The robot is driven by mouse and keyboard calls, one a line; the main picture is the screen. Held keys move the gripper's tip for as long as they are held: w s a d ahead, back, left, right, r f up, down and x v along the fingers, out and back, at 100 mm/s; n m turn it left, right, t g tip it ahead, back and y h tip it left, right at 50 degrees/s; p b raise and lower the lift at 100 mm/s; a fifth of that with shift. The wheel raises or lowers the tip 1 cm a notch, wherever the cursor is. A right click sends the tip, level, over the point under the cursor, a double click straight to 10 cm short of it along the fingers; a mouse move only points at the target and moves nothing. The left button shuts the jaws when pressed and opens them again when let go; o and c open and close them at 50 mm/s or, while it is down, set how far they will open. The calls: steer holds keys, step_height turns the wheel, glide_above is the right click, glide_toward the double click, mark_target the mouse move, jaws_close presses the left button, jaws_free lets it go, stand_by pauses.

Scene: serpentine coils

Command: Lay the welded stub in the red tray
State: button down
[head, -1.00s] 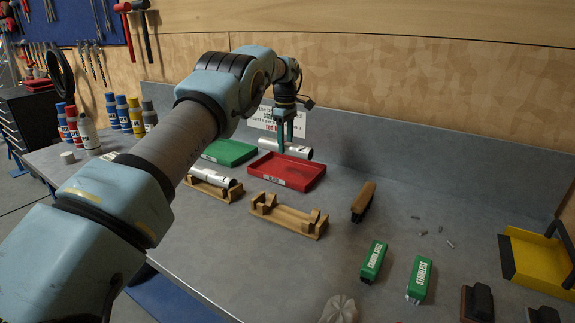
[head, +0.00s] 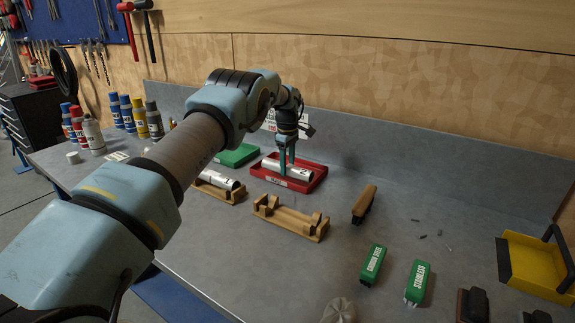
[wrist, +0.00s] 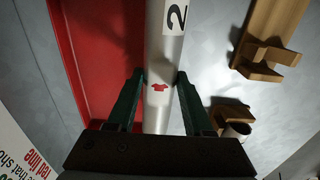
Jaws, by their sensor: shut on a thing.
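The stub (head: 299,173) is a silver metal tube with a "2" label. In the wrist view the tube (wrist: 163,60) also shows a small red mark between the fingers. My gripper (head: 287,170) is shut on it, with a finger on each side. The red tray (head: 318,182) stands on the bench, and the tube is low over or inside it in the head view. The wrist view shows the red tray floor (wrist: 95,50) beside the tube on the left. I cannot tell whether the tube touches the tray floor.
A green tray (head: 238,155) stands left of the red one. A second tube (head: 219,180) lies on a wooden cradle; an empty wooden cradle (head: 290,222) is in front. Brushes (head: 373,264) and a yellow dustpan (head: 538,266) are to the right. A sign stands behind.

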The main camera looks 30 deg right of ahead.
steer(key=shift+f, duration=0.4)
steer(key=shift+c, duration=1.5)
jaws_free()
steer(key=shift+r, duration=0.1)
steer(key=shift+r, duration=0.3)
step_height(320, 180, up, 12)
steer(key=b, duration=0.3)
steer(key=shift+r, duration=0.25)
